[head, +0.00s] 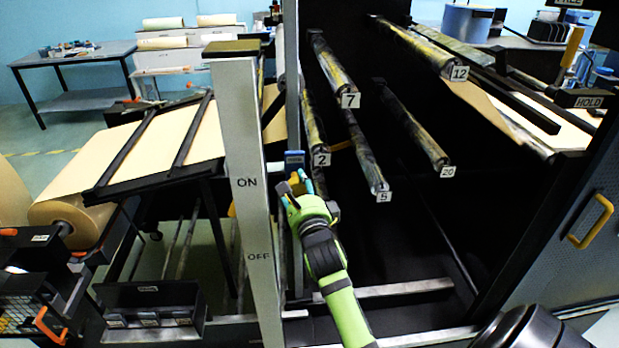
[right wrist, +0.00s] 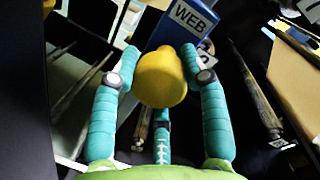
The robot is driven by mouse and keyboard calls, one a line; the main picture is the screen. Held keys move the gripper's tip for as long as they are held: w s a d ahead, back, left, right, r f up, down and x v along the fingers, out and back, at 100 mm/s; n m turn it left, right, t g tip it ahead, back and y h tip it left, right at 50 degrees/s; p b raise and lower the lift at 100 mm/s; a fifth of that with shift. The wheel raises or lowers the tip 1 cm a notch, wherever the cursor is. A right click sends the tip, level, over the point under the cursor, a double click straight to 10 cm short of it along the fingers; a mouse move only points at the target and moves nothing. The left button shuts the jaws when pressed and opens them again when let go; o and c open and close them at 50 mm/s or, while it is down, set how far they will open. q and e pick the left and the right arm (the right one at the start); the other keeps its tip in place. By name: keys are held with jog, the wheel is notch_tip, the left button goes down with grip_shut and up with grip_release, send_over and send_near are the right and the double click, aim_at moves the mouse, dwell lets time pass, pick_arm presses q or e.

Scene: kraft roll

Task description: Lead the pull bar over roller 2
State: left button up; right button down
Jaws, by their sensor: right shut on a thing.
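Roller 2 (head: 313,128) runs back into the dark frame, with its white number plate (head: 322,160) at the near end. My right gripper (head: 297,183) is just below and left of that plate. In the right wrist view my right gripper (right wrist: 161,75) is shut on a rounded yellow grip (right wrist: 162,82), which seems to belong to the pull bar. A blue block marked WEB (right wrist: 187,20) is right behind the grip; it also shows in the head view (head: 294,158). The rest of the bar is mostly hidden, so its height relative to roller 2 is unclear.
Roller 7 (head: 333,65) is above roller 2, roller 5 (head: 365,150) to its right, rollers 12 (head: 425,50) and 20 (head: 412,122) further right. A white ON/OFF post (head: 245,180) stands close left of my gripper. Brown paper (head: 150,150) lies left of the post.

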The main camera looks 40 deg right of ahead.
jog(key=s+d+r+p, duration=0.4)
jog(key=d+p, duration=0.1)
jog(key=d, duration=0.2)
jog(key=shift+s, duration=0.15)
jog(key=shift+s+d+f+b, duration=0.4)
jog(key=shift+s+d+f, duration=0.2)
jog(key=shift+d+f, duration=0.3)
jog(key=shift+s+d+f+b, duration=0.4)
jog(key=shift+s+d+f, duration=0.25)
jog(key=shift+d, duration=0.4)
jog(key=shift+f, duration=0.1)
notch_tip(320, 180, down, 9)
jog(key=b, duration=0.5)
jog(key=shift+f+b, duration=0.15)
jog(key=shift+b, duration=0.25)
